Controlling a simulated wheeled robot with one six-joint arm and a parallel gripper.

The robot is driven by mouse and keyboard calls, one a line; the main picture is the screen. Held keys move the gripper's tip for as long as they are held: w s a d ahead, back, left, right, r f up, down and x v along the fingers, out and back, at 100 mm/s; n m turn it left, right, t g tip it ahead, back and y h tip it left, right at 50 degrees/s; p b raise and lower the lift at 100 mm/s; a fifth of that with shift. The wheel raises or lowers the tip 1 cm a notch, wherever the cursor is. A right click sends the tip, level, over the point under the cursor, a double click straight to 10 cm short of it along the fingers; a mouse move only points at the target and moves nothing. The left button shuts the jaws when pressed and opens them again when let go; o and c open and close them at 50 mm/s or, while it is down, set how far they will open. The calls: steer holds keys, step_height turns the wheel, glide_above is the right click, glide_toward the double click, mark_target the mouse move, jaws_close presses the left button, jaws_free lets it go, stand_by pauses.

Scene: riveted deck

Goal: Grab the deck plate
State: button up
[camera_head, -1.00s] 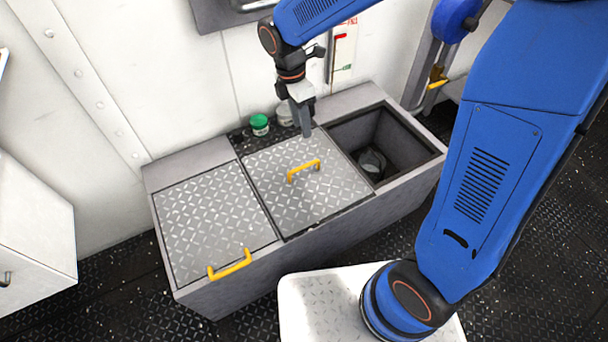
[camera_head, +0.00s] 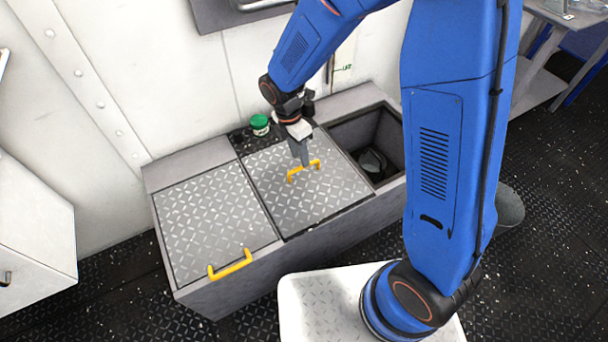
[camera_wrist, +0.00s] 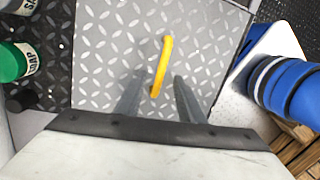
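The deck plate (camera_head: 318,197) is a grey diamond-tread panel with a yellow handle (camera_head: 304,171), lying on the middle of the long grey bin. In the wrist view the plate (camera_wrist: 110,50) fills the middle, and its yellow handle (camera_wrist: 162,66) stands between and just ahead of the two fingers. My gripper (camera_head: 304,163) points down at the handle from above. It is open in the wrist view (camera_wrist: 158,92), with one finger on each side of the handle and a gap to both. Whether the fingertips reach below the handle's bar is hard to tell.
A second tread plate (camera_head: 213,222) with its own yellow handle (camera_head: 230,264) lies on the left. An open compartment (camera_head: 352,138) with a dark item inside is on the right. A green-lidded jar (camera_head: 260,125) stands behind the plate, by the wall.

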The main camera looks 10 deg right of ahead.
mark_target(304, 171)
steer(key=shift+s+d+f, duration=0.1)
steer(key=shift+d+f, duration=0.15)
steer(key=shift+f, duration=0.75)
steer(key=shift+s+d+f, duration=0.1)
steer(key=shift+d+f, duration=0.1)
steer(key=shift+f, duration=0.85)
steer(key=shift+d+f, duration=0.25)
steer(key=shift+f, duration=0.75)
steer(key=shift+c, duration=0.3)
jaws_close()
steer(key=shift+w, duration=0.1)
